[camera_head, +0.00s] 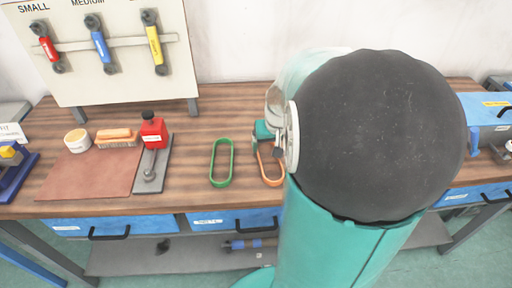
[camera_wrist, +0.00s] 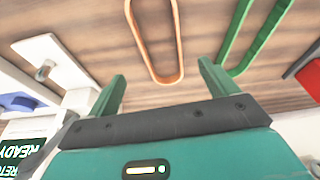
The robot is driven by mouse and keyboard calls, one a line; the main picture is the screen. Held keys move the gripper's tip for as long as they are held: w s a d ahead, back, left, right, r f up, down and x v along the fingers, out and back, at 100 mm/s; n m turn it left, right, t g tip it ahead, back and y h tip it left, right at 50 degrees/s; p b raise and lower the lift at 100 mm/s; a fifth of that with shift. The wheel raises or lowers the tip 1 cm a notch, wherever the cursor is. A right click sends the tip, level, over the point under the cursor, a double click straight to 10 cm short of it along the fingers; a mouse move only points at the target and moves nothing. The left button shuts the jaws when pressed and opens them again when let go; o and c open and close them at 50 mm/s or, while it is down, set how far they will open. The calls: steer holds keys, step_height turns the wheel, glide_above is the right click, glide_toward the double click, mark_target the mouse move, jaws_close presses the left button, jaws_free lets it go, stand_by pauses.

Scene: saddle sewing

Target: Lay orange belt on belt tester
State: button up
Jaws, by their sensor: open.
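The orange belt (camera_head: 271,183) lies flat on the wooden bench as a long loop, partly hidden by my arm in the head view. In the wrist view the orange belt (camera_wrist: 179,42) lies ahead, with its rounded end between the lines of my two fingers. My gripper (camera_wrist: 161,72) is open and empty, its fingers spread to either side of that end. It also shows in the head view (camera_head: 265,131), by the belt's far end. A device with a READY screen (camera_wrist: 20,152), a grey plate and a peg stands at the left of the wrist view; it may be the belt tester.
A green belt (camera_head: 222,163) lies beside the orange one. A tool board (camera_head: 100,50) stands behind. My arm hides the bench's right middle.

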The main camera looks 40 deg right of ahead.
mark_target(268, 161)
steer(key=x, duration=0.3)
steer(key=shift+a+f, duration=0.1)
steer(key=shift+f, duration=0.15)
steer(key=x, duration=0.4)
steer(key=shift+w+f, duration=0.15)
steer(key=shift+f, duration=0.05)
steer(key=c, duration=1.1)
